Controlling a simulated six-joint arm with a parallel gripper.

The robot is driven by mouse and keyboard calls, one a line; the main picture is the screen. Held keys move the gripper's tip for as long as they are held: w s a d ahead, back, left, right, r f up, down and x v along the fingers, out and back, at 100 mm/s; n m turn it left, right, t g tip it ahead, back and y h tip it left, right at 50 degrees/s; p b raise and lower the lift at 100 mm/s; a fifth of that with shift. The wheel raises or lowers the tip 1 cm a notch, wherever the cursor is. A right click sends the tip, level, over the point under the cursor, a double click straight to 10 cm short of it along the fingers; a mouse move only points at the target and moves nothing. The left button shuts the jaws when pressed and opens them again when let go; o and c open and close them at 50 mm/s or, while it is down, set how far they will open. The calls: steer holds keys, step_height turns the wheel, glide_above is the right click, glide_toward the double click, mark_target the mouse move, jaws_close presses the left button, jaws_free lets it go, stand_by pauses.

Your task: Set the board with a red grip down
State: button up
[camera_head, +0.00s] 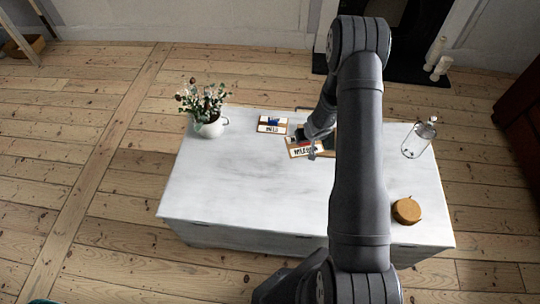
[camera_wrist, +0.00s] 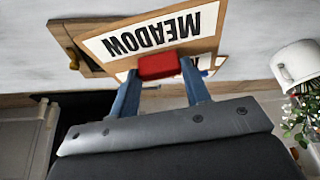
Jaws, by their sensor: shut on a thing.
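A board with a red grip (camera_wrist: 155,42) and the word MEADOW in dark letters on a white face fills the upper middle of the wrist view, lettering upside down. My gripper (camera_wrist: 160,88) is shut on its red grip (camera_wrist: 160,66), one blue finger on each side. In the head view this board (camera_head: 306,151) is at the middle of the white table (camera_head: 240,185), turned slightly, partly covered by my gripper (camera_head: 311,143). I cannot tell whether it touches the tabletop.
A similar board with a blue grip (camera_head: 272,126) lies to its left. A white jug of flowers (camera_head: 209,127) stands at the table's back left. A glass bottle (camera_head: 416,142) and a round tan lidded thing (camera_head: 406,211) stand on the right. The front left tabletop is clear.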

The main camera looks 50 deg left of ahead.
mark_target(296, 145)
steer(key=s, duration=0.1)
steer(key=s+a, duration=0.1)
steer(key=s, duration=0.1)
steer(key=shift+s+f+n, duration=0.1)
steer(key=shift+n, duration=0.2)
steer(key=s+a+f, duration=0.2)
steer(key=a, duration=0.1)
steer(key=s+a+f, duration=0.2)
steer(key=a, duration=0.1)
steer(key=s+a+f, duration=0.2)
steer(key=a+f, duration=0.1)
steer(key=shift+s+a, duration=0.15)
steer(key=shift+a, duration=0.25)
steer(key=shift+f, duration=1.95)
steer(key=shift+f, duration=0.1)
steer(key=o, duration=1)
steer(key=shift+o, duration=0.2)
steer(key=v, duration=1.2)
